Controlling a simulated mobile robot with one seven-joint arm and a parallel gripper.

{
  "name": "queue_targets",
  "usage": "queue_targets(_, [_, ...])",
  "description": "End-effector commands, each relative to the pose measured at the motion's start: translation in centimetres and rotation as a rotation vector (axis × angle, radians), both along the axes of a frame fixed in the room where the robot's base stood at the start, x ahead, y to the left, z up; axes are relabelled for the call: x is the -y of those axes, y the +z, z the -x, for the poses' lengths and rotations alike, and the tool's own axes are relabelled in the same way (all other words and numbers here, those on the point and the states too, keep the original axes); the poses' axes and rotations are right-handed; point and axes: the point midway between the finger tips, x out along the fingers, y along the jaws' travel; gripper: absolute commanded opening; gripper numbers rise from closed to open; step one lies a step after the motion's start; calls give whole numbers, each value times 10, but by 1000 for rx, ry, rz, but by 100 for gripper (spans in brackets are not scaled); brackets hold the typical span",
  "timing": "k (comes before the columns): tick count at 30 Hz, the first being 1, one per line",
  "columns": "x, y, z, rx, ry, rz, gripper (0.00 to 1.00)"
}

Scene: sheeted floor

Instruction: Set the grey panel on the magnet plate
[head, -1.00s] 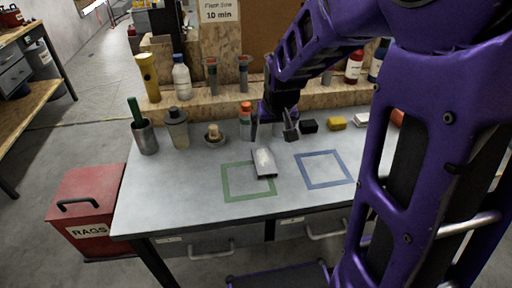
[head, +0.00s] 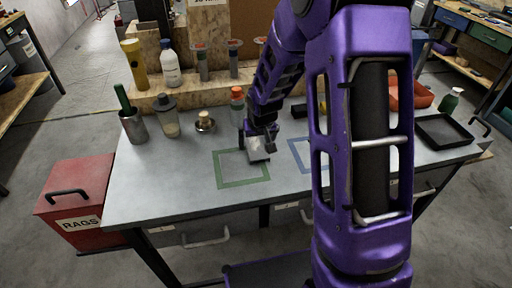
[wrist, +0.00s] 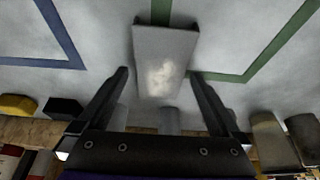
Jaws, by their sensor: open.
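The grey panel (head: 258,155) lies on the table at the back right corner of the green tape square. It looks like a small, flat grey block with a pale worn patch. In the wrist view the panel (wrist: 163,55) lies ahead of and between the fingers. My gripper (wrist: 160,75) is open, with one finger on each side of the panel's near end; I cannot tell whether they touch it. In the head view my gripper (head: 260,138) is low over the panel and hides part of it. I cannot make out a magnet plate.
A blue tape square (head: 299,155) is partly behind my arm. A cup, bottles and an orange-capped bottle (head: 237,105) stand along the back. A black tray (head: 444,132) is at the right.

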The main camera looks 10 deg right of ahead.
Motion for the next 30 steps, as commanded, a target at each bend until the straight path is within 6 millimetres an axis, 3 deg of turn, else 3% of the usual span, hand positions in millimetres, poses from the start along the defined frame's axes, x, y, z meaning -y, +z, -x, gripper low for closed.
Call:
queue_targets(8, [0, -3, -1, 1, 0, 0, 100])
queue_targets(24, [0, -3, -1, 1, 0, 0, 3])
queue_targets(30, [0, -2, -2, 2, 0, 0, 0])
